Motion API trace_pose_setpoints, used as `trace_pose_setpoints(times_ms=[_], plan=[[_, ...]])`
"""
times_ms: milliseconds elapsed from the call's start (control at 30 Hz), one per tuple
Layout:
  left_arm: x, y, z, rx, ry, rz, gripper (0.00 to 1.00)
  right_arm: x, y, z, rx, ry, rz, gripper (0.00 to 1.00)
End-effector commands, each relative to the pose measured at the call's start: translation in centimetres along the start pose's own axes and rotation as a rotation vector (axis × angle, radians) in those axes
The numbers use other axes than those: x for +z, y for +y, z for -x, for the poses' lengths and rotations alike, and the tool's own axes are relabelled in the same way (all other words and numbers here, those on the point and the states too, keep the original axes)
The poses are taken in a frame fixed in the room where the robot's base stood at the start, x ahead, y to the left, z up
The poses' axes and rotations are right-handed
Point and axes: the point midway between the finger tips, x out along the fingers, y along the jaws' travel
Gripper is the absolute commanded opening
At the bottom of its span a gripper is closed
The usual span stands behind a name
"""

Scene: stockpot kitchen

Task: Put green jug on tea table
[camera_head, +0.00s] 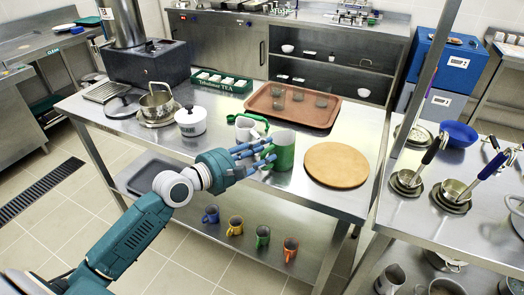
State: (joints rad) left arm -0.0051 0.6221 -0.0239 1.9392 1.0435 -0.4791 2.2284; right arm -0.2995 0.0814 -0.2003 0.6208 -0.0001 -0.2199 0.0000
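A green jug (285,148) stands upright on the middle steel table (225,172), near its front edge. My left gripper (268,151) reaches in from the left, with its blue fingers extended and spaced apart at the jug's left side. The fingers overlap the jug in the picture and hide part of that side; I cannot tell whether they touch it. The gripper looks open. A green box marked TEA (222,82) is at the back of this same table. My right gripper is not in view.
A round wooden board (336,165) lies right of the jug. A brown tray (292,104) with several cups is behind it. A white jug (244,129) and a white lidded pot (190,121) are close by on the left. Several mugs stand on the lower shelf.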

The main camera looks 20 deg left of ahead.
Motion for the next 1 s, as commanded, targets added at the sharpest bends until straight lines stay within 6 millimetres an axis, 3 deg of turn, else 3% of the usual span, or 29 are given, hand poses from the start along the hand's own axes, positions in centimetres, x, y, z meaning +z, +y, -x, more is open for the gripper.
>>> trace_pose_setpoints(times_ms=[333, 700, 1000], plan=[[-0.1, 0.0, 1.1, 0.0, 0.001, 0.001, 0.32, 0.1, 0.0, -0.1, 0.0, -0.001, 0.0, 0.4], [-0.2, -0.2, 8.5, -0.002, 0.003, 0.001, 0.32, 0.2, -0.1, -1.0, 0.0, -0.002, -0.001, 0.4], [0.0, -0.1, 11.7, 0.0, -0.001, 0.001, 0.32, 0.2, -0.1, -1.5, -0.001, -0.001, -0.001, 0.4]])
